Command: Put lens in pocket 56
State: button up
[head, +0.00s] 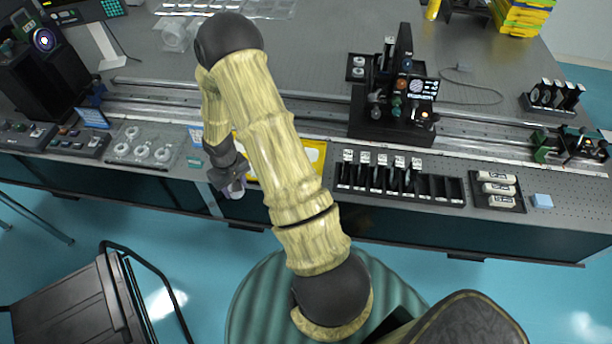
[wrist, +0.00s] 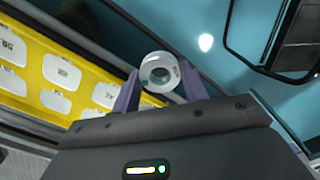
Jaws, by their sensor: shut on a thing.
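My gripper (head: 229,181) hangs in front of the table's front edge, over the floor, left of my arm's links. In the wrist view my gripper (wrist: 160,76) is shut on the lens (wrist: 160,88), a white ring with a round centre, between two purple-grey fingers. The lens also shows as a small pale piece in the head view (head: 236,189). The yellow tray (head: 319,146) lies at the table's front edge, partly hidden by my arm. In the wrist view the tray (wrist: 76,75) shows white pockets with small labels. I cannot read which is pocket 56.
A black rack (head: 440,188) with several upright optics stands right of the yellow tray. A clear tray with white rings (head: 143,148) lies to its left. Rails (head: 300,125) run along the table. A dark cart (head: 80,300) stands on the floor at lower left.

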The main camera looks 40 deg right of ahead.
jog(key=d+r, duration=0.1)
jog(key=d, duration=0.3)
jog(key=s+d+r+b, duration=0.1)
jog(key=d, duration=0.3)
jog(key=s+d+r+b, duration=0.1)
jog(key=d+r, duration=0.1)
jog(key=d, duration=0.3)
jog(key=shift+s+r, duration=0.1)
jog(key=shift+s, duration=0.15)
jog(key=s+d+r+b, duration=0.1)
jog(key=s+d+r, duration=0.1)
jog(key=d, duration=0.2)
jog(key=s+d+r+n+b, duration=0.1)
jog(key=s+d+r, duration=0.1)
jog(key=s+d, duration=0.1)
jog(key=shift+d, duration=0.6)
jog(key=shift+s+f, duration=0.1)
jog(key=shift+s, duration=0.05)
notch_tip(320, 180, down, 6)
jog(key=shift+f, duration=0.1)
jog(key=shift+f, duration=1.85)
